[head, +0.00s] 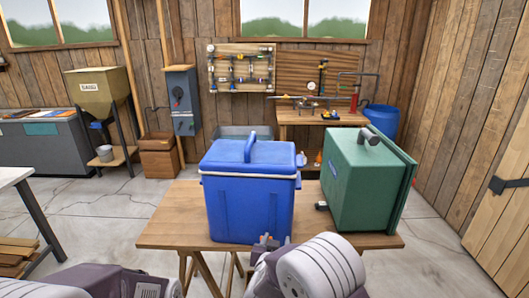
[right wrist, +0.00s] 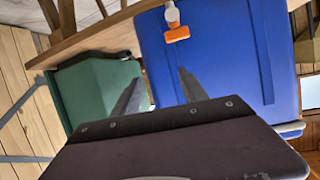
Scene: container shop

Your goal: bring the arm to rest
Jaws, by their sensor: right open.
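My right gripper (head: 266,243) is low in front of the table, just before the blue cooler. In the right wrist view its two dark fingers (right wrist: 157,88) stand apart with nothing between them. My right arm comes in at the bottom of the head view. Part of my left arm shows at the lower left, but its gripper does not. The blue cooler (head: 247,205) stands upright on the wooden table with its lid down; it also shows in the right wrist view (right wrist: 225,50), with an orange latch (right wrist: 177,34).
A green case (head: 360,190) with a handle on top stands right of the cooler on the wooden table (head: 175,225). A workbench (head: 305,116) is by the back wall. A white-topped table edge (head: 12,176) is at the left. Concrete floor is open left of the table.

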